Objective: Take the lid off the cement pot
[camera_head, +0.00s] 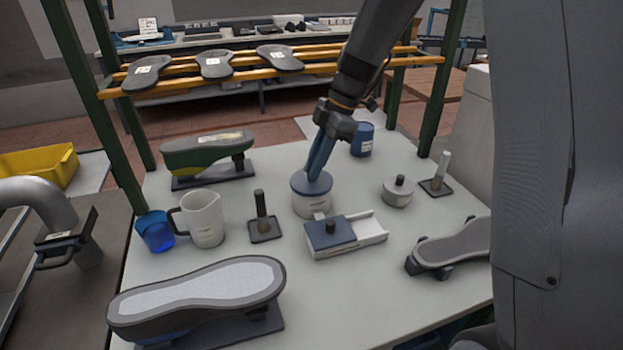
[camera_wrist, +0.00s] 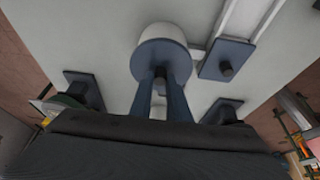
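The cement pot (camera_head: 309,208) is a round white pot standing on the table, with a blue-grey lid (camera_head: 300,183) on top. In the wrist view the lid (camera_wrist: 178,52) is a round disc over the pale pot (camera_wrist: 163,31), with a dark knob (camera_wrist: 160,71) in its middle. My gripper (camera_head: 316,177) reaches down from above with its blue fingers at the lid. In the wrist view my gripper (camera_wrist: 160,82) has one fingertip on each side of the knob, with little or no gap. The lid appears seated on the pot. The fingers partly hide the knob.
A white box (camera_head: 352,245) with a knobbed blue lid stands in front of the pot. A small knobbed pot (camera_head: 398,194) is at right, a blue tin (camera_head: 362,140) behind. A white jug (camera_head: 203,219), blue cup (camera_head: 155,232) and shoe last (camera_head: 200,290) are left.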

